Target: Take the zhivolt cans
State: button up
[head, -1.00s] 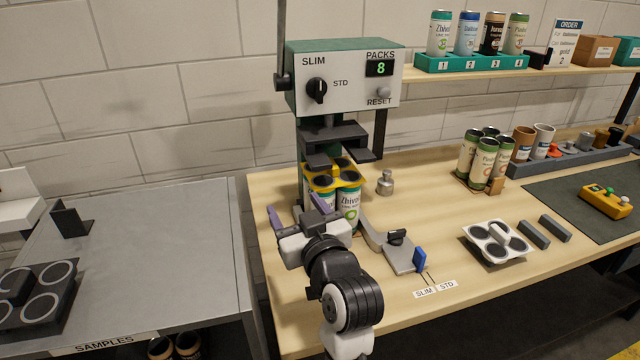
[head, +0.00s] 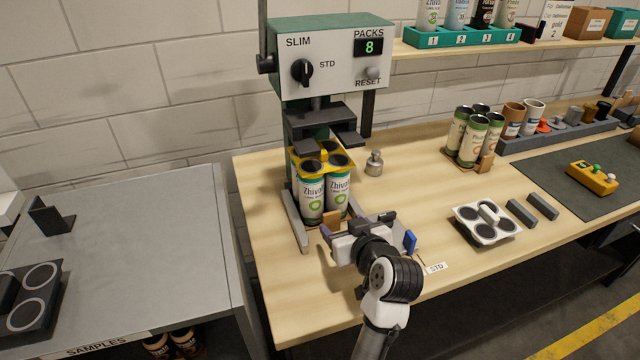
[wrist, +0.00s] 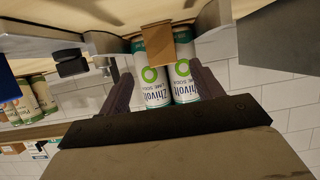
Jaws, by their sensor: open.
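The zhivolt cans (head: 311,198) stand upright as a pack under the press, white and green with a yellow carrier (head: 325,160) over their tops. The rear cans are mostly hidden. My gripper (head: 357,226) is open and empty just in front of the pack, at its lower right in the head view. In the wrist view two zhivolt cans (wrist: 153,85) appear upside down between the spread fingers of my gripper (wrist: 163,75). A brown block (wrist: 158,44) covers part of them. Finger contact with the cans cannot be told.
The press (head: 330,55) stands over the pack, its display reading 8. A metal weight (head: 374,163) stands to its right. Another can pack (head: 474,140) and a white carrier (head: 486,222) are farther right. A grey table (head: 130,230) is at left, separated by a gap.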

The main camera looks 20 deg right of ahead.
aim_at(332, 218)
jog(key=p+x, duration=0.1)
jog(key=x, duration=0.4)
jog(key=shift+a+f+p, duration=0.15)
jog(key=shift+f+p, duration=0.05)
jog(key=shift+p, duration=0.2)
jog(key=shift+c, duration=0.4)
jog(key=c, duration=1)
